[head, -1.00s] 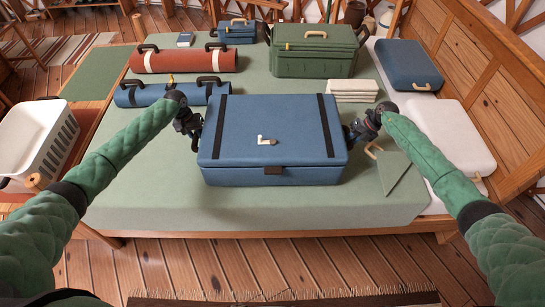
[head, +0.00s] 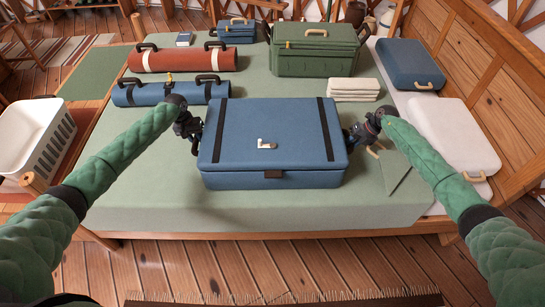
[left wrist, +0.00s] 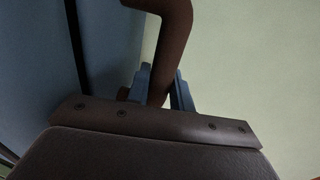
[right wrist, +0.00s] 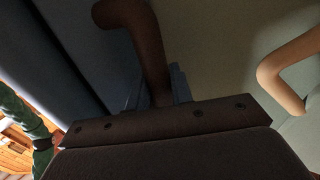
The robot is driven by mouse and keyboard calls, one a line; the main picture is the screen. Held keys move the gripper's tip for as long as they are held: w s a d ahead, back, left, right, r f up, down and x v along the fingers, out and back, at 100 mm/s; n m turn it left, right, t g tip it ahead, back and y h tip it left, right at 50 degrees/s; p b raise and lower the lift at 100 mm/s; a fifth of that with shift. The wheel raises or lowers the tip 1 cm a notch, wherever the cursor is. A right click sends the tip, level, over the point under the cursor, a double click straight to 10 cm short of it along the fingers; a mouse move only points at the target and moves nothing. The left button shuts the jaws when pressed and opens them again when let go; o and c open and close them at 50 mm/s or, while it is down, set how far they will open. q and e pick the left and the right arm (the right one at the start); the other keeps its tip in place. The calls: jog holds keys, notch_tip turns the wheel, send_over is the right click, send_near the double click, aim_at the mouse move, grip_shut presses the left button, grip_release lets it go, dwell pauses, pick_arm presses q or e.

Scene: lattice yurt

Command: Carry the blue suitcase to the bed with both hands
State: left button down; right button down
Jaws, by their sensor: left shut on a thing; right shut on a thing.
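The blue suitcase (head: 270,137) lies flat over the front middle of the bed (head: 150,205), with two dark straps and a pale latch-shaped mark on its lid. I cannot tell for sure whether its underside touches the green cover. My left gripper (head: 196,132) is at its left side, shut on a brown handle (left wrist: 172,45) that shows in the left wrist view. My right gripper (head: 354,136) is at its right side, shut on another brown handle (right wrist: 142,40) in the right wrist view. The fingertips are partly hidden behind the handles.
Behind the suitcase lie a blue roll (head: 170,94), a red roll (head: 180,60), a green chest (head: 315,58) and folded white cloths (head: 353,90). A green envelope-like item (head: 402,173) lies to the right, near white and blue pillow-like cases. A white basket (head: 35,140) stands left.

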pick_arm(q)
jog(key=shift+a+f+b, duration=0.15)
jog(key=shift+f+b, duration=0.25)
pick_arm(e)
jog(key=shift+d+f, duration=0.15)
jog(key=shift+f, duration=0.3)
pick_arm(q)
jog(key=c, duration=1.2)
grip_release()
jog(key=shift+c, duration=0.2)
pick_arm(e)
jog(key=c, duration=1.2)
grip_release()
jog(key=shift+c, duration=0.2)
pick_arm(q)
jog(key=shift+r, duration=0.3)
notch_tip(320, 180, up, 7)
jog(key=a, duration=0.1)
jog(key=shift+a, duration=0.2)
pick_arm(e)
jog(key=v, duration=1.1)
jog(key=shift+r, duration=0.4)
pick_arm(q)
jog(key=shift+r, duration=0.1)
pick_arm(e)
jog(key=shift+d, duration=0.15)
jog(key=shift+w, duration=0.1)
